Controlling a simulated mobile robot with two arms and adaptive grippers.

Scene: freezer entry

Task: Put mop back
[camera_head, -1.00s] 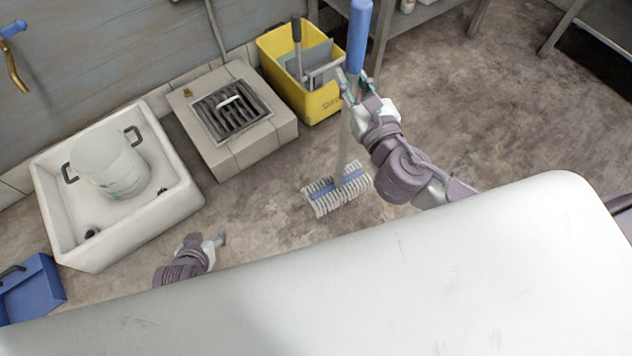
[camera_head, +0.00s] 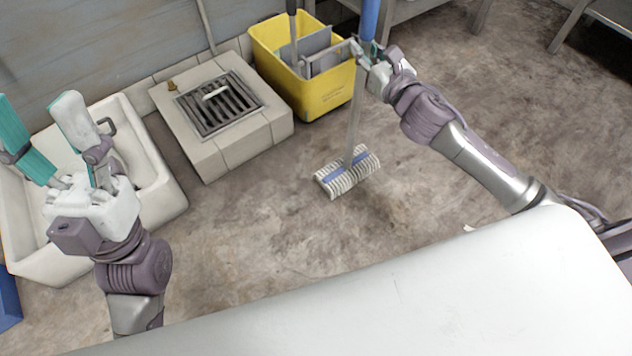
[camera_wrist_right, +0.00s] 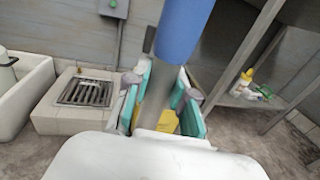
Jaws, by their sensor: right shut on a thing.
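The mop has a white fringed head with a blue strip (camera_head: 347,172), a grey pole and a blue upper handle (camera_head: 370,18). My right gripper (camera_head: 366,54) is shut on the mop handle, near where blue meets grey. The mop stands nearly upright, its head at floor level or just above; I cannot tell which. In the right wrist view the handle (camera_wrist_right: 182,30) passes between the teal fingers. A yellow mop bucket (camera_head: 325,92) with a grey wringer stands just behind the mop. My left gripper (camera_head: 48,135) is open and empty, raised over the white sink at left.
A white sink basin (camera_head: 165,190) stands at the left, partly hidden by my left arm. A tiled block with a floor grate (camera_head: 220,105) lies between sink and bucket. A shelf (camera_wrist_right: 240,98) with bottles is right of the bucket. The floor (camera_head: 490,120) at right is open.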

